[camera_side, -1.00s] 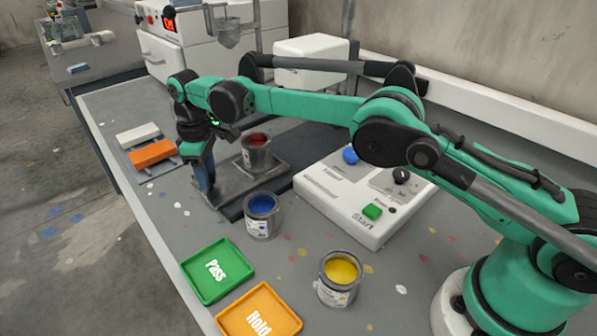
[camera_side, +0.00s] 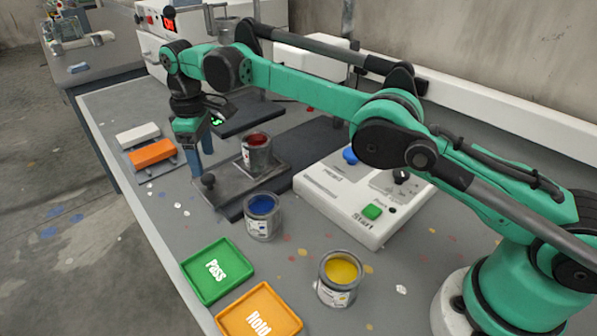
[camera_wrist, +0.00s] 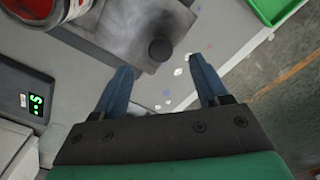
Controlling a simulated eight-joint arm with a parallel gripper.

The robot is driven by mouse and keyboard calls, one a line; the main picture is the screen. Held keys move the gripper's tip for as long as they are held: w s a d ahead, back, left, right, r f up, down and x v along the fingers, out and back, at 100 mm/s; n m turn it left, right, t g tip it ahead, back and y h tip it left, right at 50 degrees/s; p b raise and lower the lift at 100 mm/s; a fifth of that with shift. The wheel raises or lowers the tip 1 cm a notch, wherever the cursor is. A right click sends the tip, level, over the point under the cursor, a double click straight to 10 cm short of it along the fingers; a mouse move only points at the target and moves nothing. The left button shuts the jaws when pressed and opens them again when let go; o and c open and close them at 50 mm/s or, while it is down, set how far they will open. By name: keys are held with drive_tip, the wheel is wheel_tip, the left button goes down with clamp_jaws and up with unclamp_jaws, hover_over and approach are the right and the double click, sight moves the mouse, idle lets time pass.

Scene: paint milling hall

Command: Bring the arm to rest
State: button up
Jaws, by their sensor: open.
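My green arm reaches across the bench from the right. My gripper (camera_side: 201,150) hangs pointing down above the bench, close to a grey metal plate (camera_side: 221,186) with a dark knob (camera_side: 208,181). In the wrist view my gripper's two blue fingers (camera_wrist: 162,90) are spread apart with nothing between them. The dark knob (camera_wrist: 160,50) lies beyond the fingertips there, apart from them. A can of red paint (camera_side: 257,154) stands on the plate, right of my gripper.
A blue paint can (camera_side: 262,217) and a yellow one (camera_side: 339,279) stand nearer the camera. A green Pass tray (camera_side: 236,284) and an orange Hold tray (camera_side: 285,302) lie at the front. A white control box (camera_side: 325,195) is at right; orange and white blocks (camera_side: 152,152) lie at left.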

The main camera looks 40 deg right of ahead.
drive_tip(key=shift+r, duration=0.7)
drive_tip(key=shift+d+r, duration=0.2)
drive_tip(key=shift+r, duration=0.15)
drive_tip(key=s+d+r+m+t, duration=0.45)
drive_tip(key=s+d+r, duration=0.3)
drive_tip(key=r, duration=0.25)
drive_tip(key=s+d+f+m+t, duration=0.1)
drive_tip(key=s+d+f+m, duration=0.1)
drive_tip(key=s, duration=0.5)
drive_tip(key=s+d+f+m+t, duration=0.1)
drive_tip(key=s+d+f+m, duration=0.1)
drive_tip(key=s+d+f, duration=0.2)
drive_tip(key=s+f, duration=0.1)
drive_tip(key=s, duration=0.1)
drive_tip(key=shift+s+d+t, duration=0.15)
drive_tip(key=shift+s+t, duration=0.2)
drive_tip(key=shift+s, duration=0.05)
